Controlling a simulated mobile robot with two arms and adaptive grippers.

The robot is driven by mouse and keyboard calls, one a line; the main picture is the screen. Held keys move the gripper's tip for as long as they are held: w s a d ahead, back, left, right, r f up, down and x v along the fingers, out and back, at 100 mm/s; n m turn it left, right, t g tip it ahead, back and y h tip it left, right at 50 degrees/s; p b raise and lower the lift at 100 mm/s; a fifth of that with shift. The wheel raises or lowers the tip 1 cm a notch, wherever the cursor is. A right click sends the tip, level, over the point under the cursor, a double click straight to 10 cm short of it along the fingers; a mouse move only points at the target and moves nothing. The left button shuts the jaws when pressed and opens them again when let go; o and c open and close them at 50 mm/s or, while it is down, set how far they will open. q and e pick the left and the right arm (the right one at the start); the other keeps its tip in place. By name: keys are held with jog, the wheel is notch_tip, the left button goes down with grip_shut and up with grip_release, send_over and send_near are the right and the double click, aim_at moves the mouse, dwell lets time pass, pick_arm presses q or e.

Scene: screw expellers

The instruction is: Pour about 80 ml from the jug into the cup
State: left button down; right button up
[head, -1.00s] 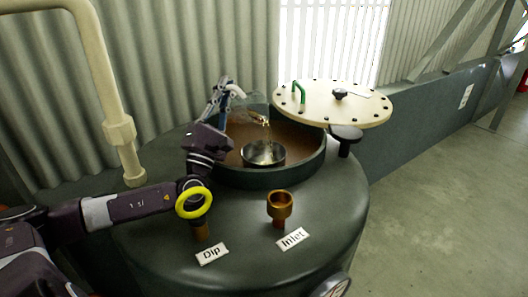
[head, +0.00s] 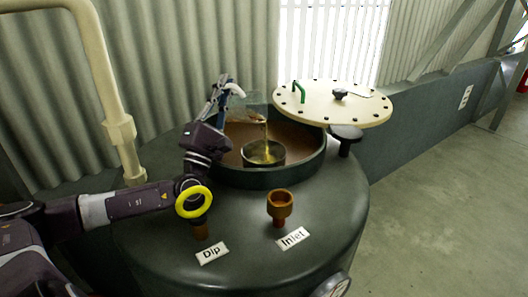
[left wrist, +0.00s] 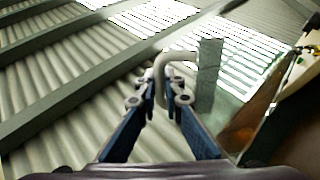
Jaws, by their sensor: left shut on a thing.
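My left gripper (head: 231,92) is shut on the handle of a clear jug (head: 247,112). The jug is tilted to the right, with brown-gold liquid near its lip. In the left wrist view the fingers (left wrist: 163,95) close around the pale handle, and the jug (left wrist: 243,128) shows at the right with amber liquid inside. A golden stream falls from the jug into a metal cup (head: 263,161). The cup stands upright inside the round opening of the tank, below the jug, and golden liquid shows in it. The exact level cannot be told. My right gripper is out of view.
The dark tank (head: 330,215) has a raised rim around the opening. Its pale bolted lid (head: 325,106) is swung aside to the right. A yellow ring on the Dip fitting (head: 193,202) and the brass Inlet (head: 279,206) stand in front. A cream pipe (head: 98,75) rises at left.

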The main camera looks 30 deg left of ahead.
pick_arm(q)
jog(key=shift+d+m+t+h+b, duration=0.35)
jog(key=shift+m+h+b, duration=0.25)
jog(key=shift+m+b, duration=0.2)
dwell(0.4)
jog(key=shift+a+r+n+y+p, duration=0.2)
jog(key=shift+r+n+y+p, duration=0.25)
jog(key=shift+p, duration=0.5)
jog(key=f+n+g+y, duration=0.1)
jog(key=a+n+y, duration=0.1)
jog(key=n+y, duration=0.1)
jog(key=shift+f+n+g, duration=0.25)
jog(key=shift+f+g, duration=0.1)
jog(key=r+n+p, duration=0.1)
jog(key=a+r+y+p, duration=0.1)
jog(key=shift+n+g+p, duration=0.3)
jog(key=shift+n+p, duration=0.1)
jog(key=shift+w+r+n, duration=0.1)
jog(key=shift+r+n, duration=0.15)
jog(key=shift+n, duration=0.05)
jog(key=shift+g+y, duration=0.3)
jog(key=shift+y, duration=0.05)
jog(key=shift+a, duration=0.15)
